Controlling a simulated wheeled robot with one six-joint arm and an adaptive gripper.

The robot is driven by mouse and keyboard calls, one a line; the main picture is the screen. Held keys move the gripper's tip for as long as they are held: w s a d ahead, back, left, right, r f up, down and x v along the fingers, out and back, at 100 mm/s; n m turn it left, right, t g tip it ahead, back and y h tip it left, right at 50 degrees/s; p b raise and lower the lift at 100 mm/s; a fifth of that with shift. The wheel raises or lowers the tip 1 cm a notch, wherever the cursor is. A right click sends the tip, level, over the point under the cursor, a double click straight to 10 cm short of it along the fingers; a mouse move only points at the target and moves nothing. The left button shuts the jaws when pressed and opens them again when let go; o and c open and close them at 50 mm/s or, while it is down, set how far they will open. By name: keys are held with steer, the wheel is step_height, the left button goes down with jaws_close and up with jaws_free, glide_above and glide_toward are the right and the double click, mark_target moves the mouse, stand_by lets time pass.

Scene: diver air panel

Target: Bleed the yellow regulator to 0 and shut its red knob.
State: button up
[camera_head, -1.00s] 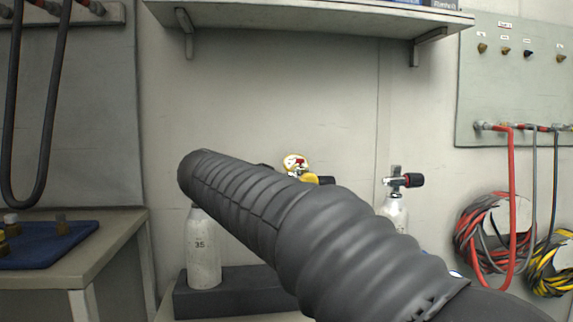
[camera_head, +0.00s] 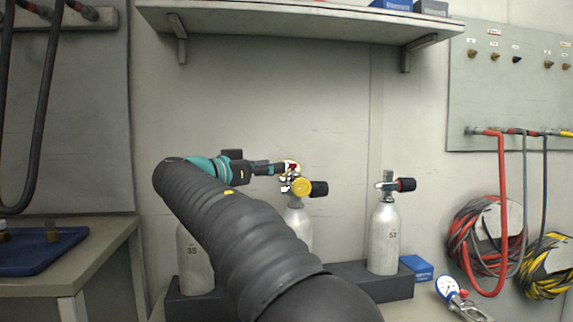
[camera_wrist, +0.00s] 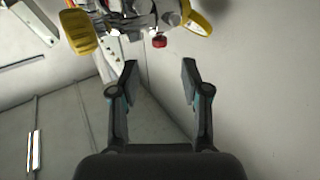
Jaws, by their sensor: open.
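The yellow regulator (camera_head: 302,187) sits on top of the middle grey cylinder (camera_head: 299,222), with a small red knob (camera_head: 292,168) above its yellow face and a black handwheel to its right. In the wrist view the regulator's metal body and yellow parts (camera_wrist: 80,31) fill the top edge, and the red knob (camera_wrist: 159,40) hangs between them. My gripper (camera_wrist: 158,72) is open and empty, its fingers apart, with the red knob beyond and above the gap. In the head view my gripper (camera_head: 279,168) is just left of the red knob; whether it touches cannot be told.
Grey cylinders stand on both sides, the right one (camera_head: 384,235) with a black-and-red valve. A shelf (camera_head: 300,22) is overhead. A blue box (camera_head: 416,267) and a gauge (camera_head: 447,287) lie at lower right. Hoses (camera_head: 500,215) hang on the right wall.

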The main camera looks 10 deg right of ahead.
mark_target(287, 175)
steer(key=shift+x, duration=3.05)
steer(key=shift+p, duration=0.3)
jaws_close()
